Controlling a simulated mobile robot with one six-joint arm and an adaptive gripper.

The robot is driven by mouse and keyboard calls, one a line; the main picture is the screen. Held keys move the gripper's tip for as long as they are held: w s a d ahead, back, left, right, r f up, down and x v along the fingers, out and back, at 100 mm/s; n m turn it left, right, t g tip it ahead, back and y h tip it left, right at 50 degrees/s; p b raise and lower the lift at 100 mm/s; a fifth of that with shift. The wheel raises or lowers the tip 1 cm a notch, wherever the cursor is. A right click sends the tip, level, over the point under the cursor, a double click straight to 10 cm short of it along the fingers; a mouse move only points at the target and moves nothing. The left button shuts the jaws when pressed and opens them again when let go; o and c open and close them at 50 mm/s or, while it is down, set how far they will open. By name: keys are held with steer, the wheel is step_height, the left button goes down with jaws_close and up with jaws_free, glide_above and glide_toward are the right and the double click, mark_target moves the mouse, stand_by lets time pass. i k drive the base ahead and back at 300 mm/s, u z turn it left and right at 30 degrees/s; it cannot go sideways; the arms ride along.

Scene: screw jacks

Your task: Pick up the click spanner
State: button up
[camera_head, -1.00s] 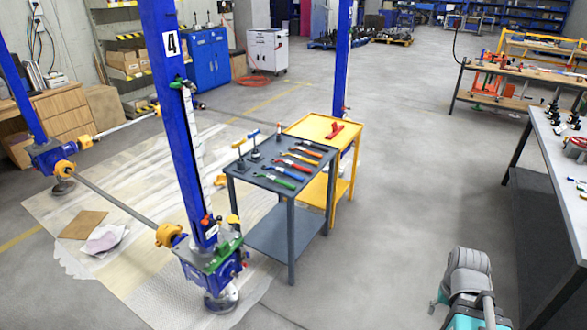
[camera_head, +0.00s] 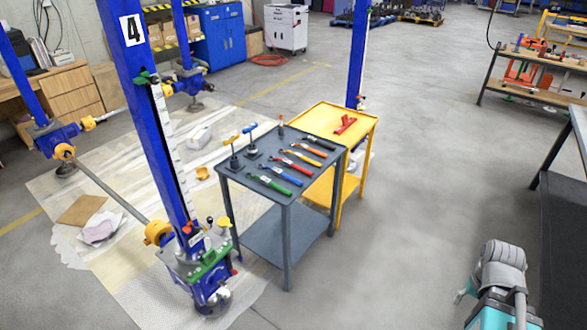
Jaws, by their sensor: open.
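A grey table (camera_head: 232,174) stands in the middle. On its top lie several spanner-like tools in a row: one with a green handle (camera_head: 275,184), one blue (camera_head: 284,174), one red (camera_head: 293,165), one orange (camera_head: 301,157) and dark ones behind them. Two T-handled tools, one yellow (camera_head: 232,139) and one blue (camera_head: 250,130), stand upright at the table's left edge. I cannot tell which tool is the click spanner. My gripper is not clearly visible; only a grey and teal part of my arm shows at the bottom right, well away from the table.
A yellow cart (camera_head: 362,130) with a red tool (camera_head: 345,124) stands against the grey table's far right side. A blue screw jack column (camera_head: 160,120) rises just left of the table. A dark workbench (camera_head: 565,200) is at the right edge. The floor between is clear.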

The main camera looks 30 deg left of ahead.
mark_target(279, 172)
steer(key=u, duration=0.2)
steer(key=i, duration=0.7)
steer(key=u, duration=0.95)
steer(key=i, duration=0.75)
steer(key=u, duration=0.4)
steer(key=k, duration=0.9)
steer(key=u, duration=0.1)
steer(key=i, duration=0.6)
steer(key=u, duration=0.05)
